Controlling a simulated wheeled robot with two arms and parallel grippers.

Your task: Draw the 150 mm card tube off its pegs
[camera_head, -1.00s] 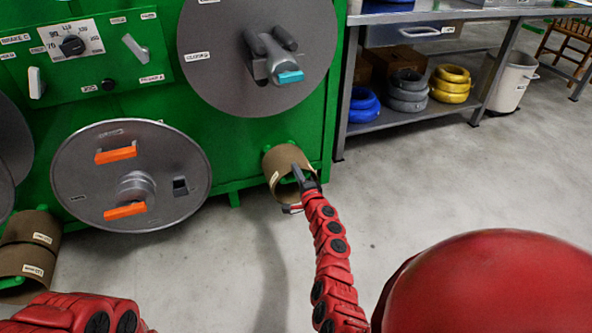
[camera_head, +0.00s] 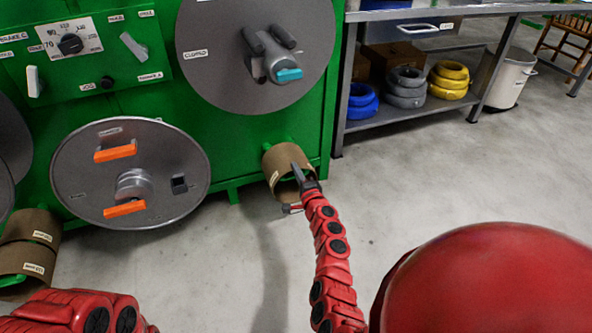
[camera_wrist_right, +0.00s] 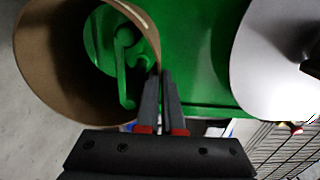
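A brown card tube (camera_head: 283,158) hangs at the lower right corner of the green machine, its open end facing me. Its label is too small to read. In the right wrist view the tube (camera_wrist_right: 35,55) surrounds a green peg (camera_wrist_right: 124,70). My right gripper (camera_head: 297,168) is at the tube's right rim. In the wrist view its two dark fingers (camera_wrist_right: 161,72) are close together, and the tube's wall edge runs in between their tips. My left gripper is out of view; only red links of my left arm show at the lower left.
Two more card tubes (camera_head: 33,228) hang at the left on green pegs. The green machine (camera_head: 235,140) carries a grey reel disc (camera_head: 85,180) with orange handles. A bench (camera_head: 430,108) with coils stands at the back right. The floor right of the tube is clear.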

